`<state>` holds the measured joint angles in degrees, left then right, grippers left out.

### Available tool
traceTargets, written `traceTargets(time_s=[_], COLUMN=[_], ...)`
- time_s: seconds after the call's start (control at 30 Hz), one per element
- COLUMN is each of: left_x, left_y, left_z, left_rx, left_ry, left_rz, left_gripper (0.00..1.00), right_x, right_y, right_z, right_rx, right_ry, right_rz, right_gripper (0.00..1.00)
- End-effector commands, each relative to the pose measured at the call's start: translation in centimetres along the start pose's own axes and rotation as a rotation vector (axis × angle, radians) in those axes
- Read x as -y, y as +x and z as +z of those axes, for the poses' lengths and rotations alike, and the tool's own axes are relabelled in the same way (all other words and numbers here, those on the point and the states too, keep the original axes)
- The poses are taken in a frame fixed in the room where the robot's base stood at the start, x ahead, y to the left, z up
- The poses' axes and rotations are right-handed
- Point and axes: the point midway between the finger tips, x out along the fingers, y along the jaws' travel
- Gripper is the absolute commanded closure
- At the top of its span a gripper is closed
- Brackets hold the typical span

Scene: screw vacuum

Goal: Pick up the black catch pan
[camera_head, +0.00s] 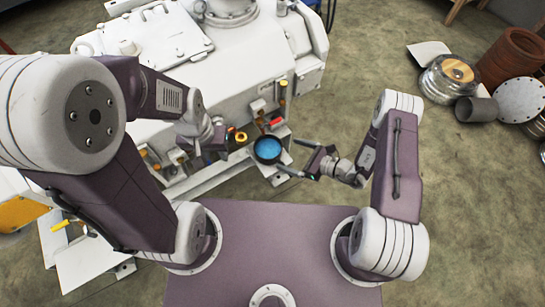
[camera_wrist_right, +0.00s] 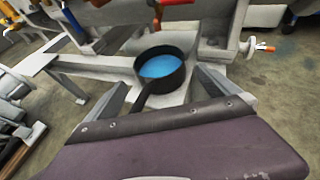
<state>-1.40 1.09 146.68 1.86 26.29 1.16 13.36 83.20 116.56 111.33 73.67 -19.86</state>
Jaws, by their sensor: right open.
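The black catch pan (camera_head: 268,158) holds blue liquid and sits upright on a light ledge at the front of the white machine. It also shows in the right wrist view (camera_wrist_right: 175,82), with its black handle pointing back toward my right gripper. My right gripper (camera_head: 297,158) is open just right of the pan in the head view. In the right wrist view its fingers stand apart on either side of the handle, which is not gripped. My left gripper (camera_head: 212,147) is left of the pan, near the machine's front; its jaws are too small and dark to read.
The white vacuum machine (camera_head: 230,70) stands behind the pan. Orange-brown fittings and a red part (camera_head: 276,122) sit close above it. A yellow ring (camera_head: 240,137) lies between the pan and my left gripper. Brown and metal cylinders (camera_head: 512,57) stand at far right.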

Motion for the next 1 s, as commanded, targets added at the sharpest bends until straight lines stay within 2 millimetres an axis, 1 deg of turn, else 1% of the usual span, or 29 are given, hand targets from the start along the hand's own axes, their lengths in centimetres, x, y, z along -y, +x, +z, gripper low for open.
traceTargets(time_s=[0.07, 0.23, 0.3, 0.4, 0.47, 0.6, 0.7, 0.8, 0.97, 1.0], left_x=[0.0, 0.0, 0.0, 0.0, 0.0, 0.0, 0.0, 0.0, 0.0, 0.0], left_y=[0.0, 0.8, 0.9, 0.9, 1.1, 2.2, 2.5, 2.5, 2.4, 2.4], left_z=[0.0, 0.1, 0.1, 0.1, 0.1, 0.2, 0.2, 0.2, 0.2, 0.2], left_rx=[-0.001, -0.001, -0.001, 0.000, -0.001, 0.000, 0.000, 0.000, 0.000, 0.000], left_ry=[0.000, 0.000, 0.000, 0.000, 0.000, 0.000, 0.000, 0.000, 0.000, 0.000], left_rz=[0.000, 0.000, 0.000, 0.000, 0.000, 0.000, 0.000, 0.000, 0.000, 0.000], left_gripper=[0.63, 0.63, 0.63, 0.63, 0.63, 0.63, 0.63, 0.63, 0.63, 0.63], right_x=[0.0, -0.1, -0.1, 0.0, -0.1, -0.4, -0.3, -0.3, -0.3, -0.3], right_y=[0.4, 3.1, 3.7, 3.9, 4.4, 7.1, 8.5, 9.1, 9.0, 9.0], right_z=[0.1, 0.0, 0.1, 0.2, 0.1, -0.1, 0.0, 0.1, 0.2, 0.2], right_rx=[0.000, 0.000, 0.000, 0.000, 0.000, 0.001, 0.000, 0.001, 0.000, 0.000], right_ry=[-0.001, -0.004, -0.004, -0.002, -0.003, -0.006, -0.004, -0.003, -0.001, -0.001], right_rz=[0.002, 0.004, 0.003, 0.001, 0.004, 0.007, 0.004, 0.003, 0.001, 0.001], right_gripper=[0.00, 0.00, 0.00, 0.00, 0.00, 0.00, 0.00, 0.00, 0.00, 0.06])
